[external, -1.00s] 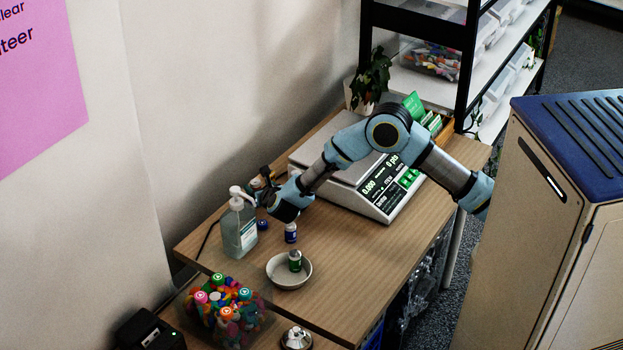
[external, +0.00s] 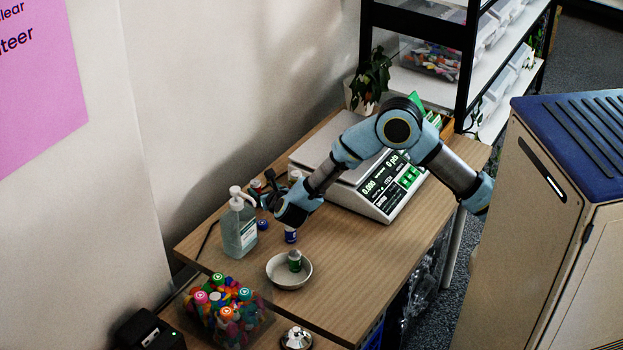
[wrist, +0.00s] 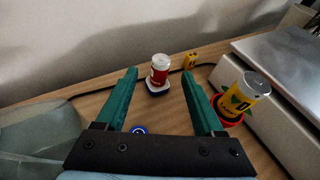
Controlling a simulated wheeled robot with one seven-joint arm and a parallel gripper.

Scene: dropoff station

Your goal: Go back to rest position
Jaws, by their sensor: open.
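My gripper (wrist: 160,95) is open, its two green fingers spread over the wooden table in the wrist view with nothing held between them. A red battery with a white top (wrist: 159,70) stands on a blue-and-white base beyond the fingertips, apart from them. In the external view my gripper (external: 270,194) is beside the soap pump bottle (external: 239,228), above the back of the table (external: 350,265). My arm arches over the scale (external: 383,190).
A yellow battery (wrist: 250,88) rests in a red holder right of the right finger. A plant (external: 369,80) stands behind the scale. The table's right front is clear.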

